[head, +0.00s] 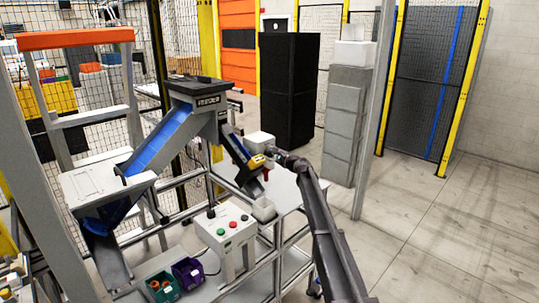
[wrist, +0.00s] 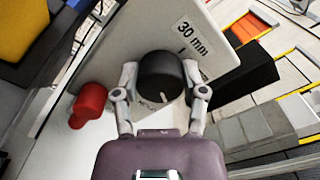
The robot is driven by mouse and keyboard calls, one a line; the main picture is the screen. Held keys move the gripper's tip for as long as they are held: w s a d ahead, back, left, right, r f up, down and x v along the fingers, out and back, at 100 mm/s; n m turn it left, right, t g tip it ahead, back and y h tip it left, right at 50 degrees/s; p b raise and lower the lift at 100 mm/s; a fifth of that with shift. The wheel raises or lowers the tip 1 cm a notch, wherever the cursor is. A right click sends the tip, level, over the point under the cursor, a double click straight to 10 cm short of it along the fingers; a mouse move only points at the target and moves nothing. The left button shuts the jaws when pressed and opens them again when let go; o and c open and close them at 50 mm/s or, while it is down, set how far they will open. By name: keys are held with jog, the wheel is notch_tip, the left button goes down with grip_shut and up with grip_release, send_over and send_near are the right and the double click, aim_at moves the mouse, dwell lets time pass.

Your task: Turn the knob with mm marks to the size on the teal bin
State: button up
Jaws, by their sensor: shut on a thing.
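A black round knob (wrist: 160,76) with a white pointer line sits against a pale panel (wrist: 125,45) in the wrist view. My gripper (wrist: 160,92) has one finger on each side of the knob and is shut on it. The pointer line shows near the knob's lower edge. A "30 mm" label (wrist: 192,27) is on the panel above right; another mark beside it is partly hidden. In the head view my gripper (head: 270,153) is at the far end of the frame, hiding the knob. The teal bin (head: 163,291) is low at left; its size mark is too small to read.
A red knob-like part (wrist: 88,104) stands left of my gripper. A purple bin (head: 188,275) is beside the teal one. A control box (head: 226,228) with coloured buttons stands in front of the frame. A blue chute (head: 160,140) slopes at left. The floor at right is clear.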

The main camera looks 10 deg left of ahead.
jog(key=n, duration=1.1)
jog(key=shift+f, duration=0.1)
dwell(0.4)
jog(key=o, duration=1.1)
jog(key=shift+a, duration=0.1)
jog(key=shift+o, duration=0.2)
jog(key=v, duration=1.2)
